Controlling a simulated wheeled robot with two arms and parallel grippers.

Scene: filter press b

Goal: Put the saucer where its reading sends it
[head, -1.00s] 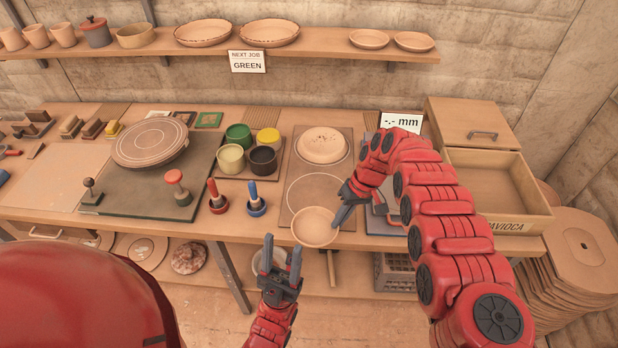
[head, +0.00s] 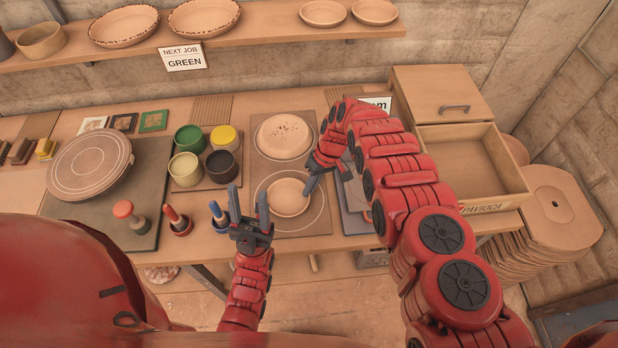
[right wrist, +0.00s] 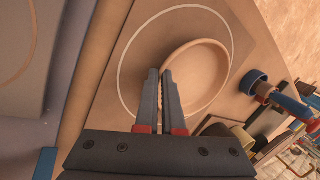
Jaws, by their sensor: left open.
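The saucer (head: 288,199), a small plain clay dish, is over the front ring of the two-ring board (head: 316,222); I cannot tell whether it touches the board. My right gripper (head: 313,181) has its jaws closed on the saucer's right rim. In the right wrist view the fingers straddle the rim of the saucer (right wrist: 200,85), inside the drawn ring. A speckled clay dish (head: 284,136) sits on the board's rear ring. A mm readout (head: 376,103) is mostly hidden behind my right arm.
A sign (head: 184,58) reads NEXT JOB GREEN. Green (head: 189,139), yellow, cream and black pots stand left of the board. A blue-handled tool (head: 219,215) and a red one stand at the front. An open drawer box (head: 470,170) is right, beside stacked plates (head: 555,215).

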